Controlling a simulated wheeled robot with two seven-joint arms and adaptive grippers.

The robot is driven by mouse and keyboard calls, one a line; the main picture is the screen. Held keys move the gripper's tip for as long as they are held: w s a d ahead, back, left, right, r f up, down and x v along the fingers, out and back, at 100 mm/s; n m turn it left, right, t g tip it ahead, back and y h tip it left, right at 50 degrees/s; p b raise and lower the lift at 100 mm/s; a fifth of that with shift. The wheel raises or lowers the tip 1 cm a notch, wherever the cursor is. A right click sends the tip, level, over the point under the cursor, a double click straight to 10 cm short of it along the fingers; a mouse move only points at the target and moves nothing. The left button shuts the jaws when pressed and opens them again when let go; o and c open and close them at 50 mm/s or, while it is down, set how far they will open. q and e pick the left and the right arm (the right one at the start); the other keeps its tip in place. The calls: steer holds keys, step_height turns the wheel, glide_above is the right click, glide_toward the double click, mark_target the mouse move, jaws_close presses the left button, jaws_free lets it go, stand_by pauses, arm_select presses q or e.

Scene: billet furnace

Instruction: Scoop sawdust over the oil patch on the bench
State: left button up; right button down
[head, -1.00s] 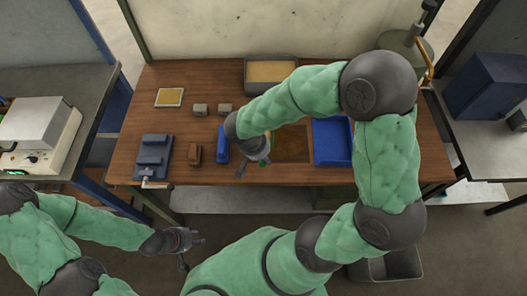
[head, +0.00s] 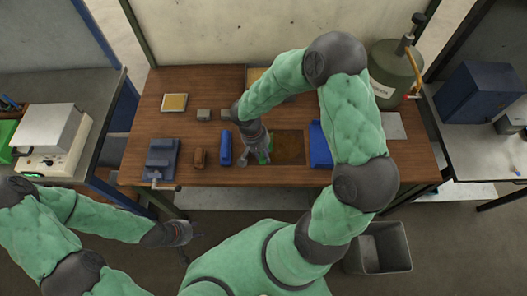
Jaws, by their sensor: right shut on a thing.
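The oil patch (head: 290,146) shows as a dark brown area on the wooden bench (head: 200,178). A tray with tan contents, probably the sawdust (head: 254,73), stands at the back of the bench, mostly hidden by my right arm. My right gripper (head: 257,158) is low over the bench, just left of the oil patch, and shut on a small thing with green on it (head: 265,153). This may be the scoop, but its shape is mostly hidden. My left gripper (head: 194,240) is in front of the bench, with its fingers apart and empty.
A blue tray (head: 320,146) lies right of the patch, partly behind my arm. A green drum (head: 395,75) stands at the back right. A grey bin (head: 385,248) is on the floor.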

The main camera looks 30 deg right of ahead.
steer(key=shift+w+d+r+g+y+p, duration=0.3)
steer(key=shift+w+r+g+p, duration=0.15)
steer(key=shift+p, duration=0.7)
steer(key=shift+w+d+r+g+y+p, duration=0.3)
steer(key=shift+r+g+p, duration=0.2)
steer(key=shift+p, duration=0.65)
steer(key=shift+w+r, duration=0.15)
steer(key=shift+w+d+r+g+y+p, duration=0.3)
steer(key=shift+w+r+g+p, duration=0.1)
steer(key=shift+p, duration=0.35)
steer(key=shift+w+d+r+n+g, duration=0.25)
steer(key=shift+w+n, duration=0.05)
steer(key=shift+w, duration=0.1)
steer(key=shift+d, duration=0.15)
steer(key=shift+s+d, duration=0.7)
steer(key=shift+d, duration=0.35)
steer(key=shift+d, duration=0.1)
